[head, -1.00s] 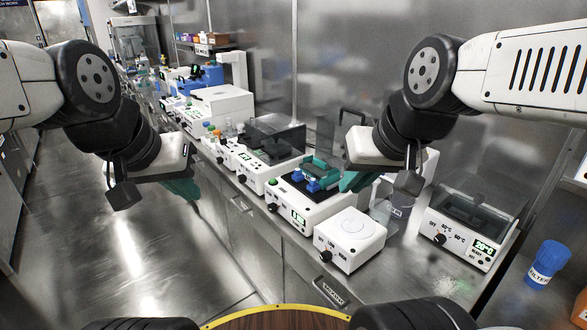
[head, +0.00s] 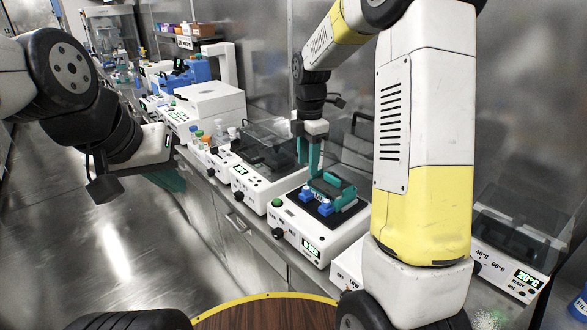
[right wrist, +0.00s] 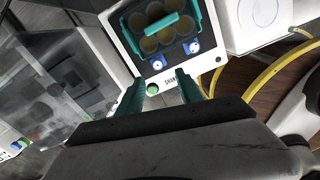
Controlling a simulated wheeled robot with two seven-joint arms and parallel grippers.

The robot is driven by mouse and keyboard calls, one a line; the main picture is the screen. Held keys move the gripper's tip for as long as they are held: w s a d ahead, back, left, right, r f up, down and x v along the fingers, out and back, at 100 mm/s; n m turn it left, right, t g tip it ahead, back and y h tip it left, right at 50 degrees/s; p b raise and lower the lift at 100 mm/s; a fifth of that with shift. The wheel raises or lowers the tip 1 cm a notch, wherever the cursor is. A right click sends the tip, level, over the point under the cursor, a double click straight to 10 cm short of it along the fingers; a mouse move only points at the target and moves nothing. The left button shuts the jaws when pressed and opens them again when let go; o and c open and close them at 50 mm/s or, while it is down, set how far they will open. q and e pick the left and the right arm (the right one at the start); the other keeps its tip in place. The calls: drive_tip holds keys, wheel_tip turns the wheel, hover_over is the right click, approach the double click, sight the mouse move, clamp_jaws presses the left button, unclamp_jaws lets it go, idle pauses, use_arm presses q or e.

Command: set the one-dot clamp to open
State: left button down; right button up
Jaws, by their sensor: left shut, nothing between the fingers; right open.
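The shaker (head: 345,240) stands on the bench with a teal plate holder (head: 332,190) on its dark platform. Two blue clamps sit along the holder's near edge: one at left (head: 306,196) and one at right (head: 325,207). They also show in the right wrist view, one at left (right wrist: 157,64) and one at right (right wrist: 192,47), each with a white disc. I cannot read which has one dot. My right gripper (head: 309,158) is open and empty, above and behind the clamps, fingers pointing down. My left gripper (head: 178,180) is shut and empty, away to the left.
A lidded instrument (head: 262,165) stands left of the shaker. My right arm hides much of the bench to the right. A heater with a clear lid (head: 510,255) stands at far right. Several bottles (head: 215,132) stand farther back. Open floor lies at left.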

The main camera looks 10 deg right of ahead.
sight(306, 188)
drive_tip(key=shift+w+a+f, duration=0.1)
drive_tip(key=shift+w+f, duration=0.2)
drive_tip(key=shift+f, duration=0.1)
drive_tip(key=shift+f+n, duration=0.3)
drive_tip(key=shift+f, duration=0.1)
wheel_tip(306, 188, down, 7)
drive_tip(key=shift+r, duration=0.15)
clamp_jaws()
idle(0.9)
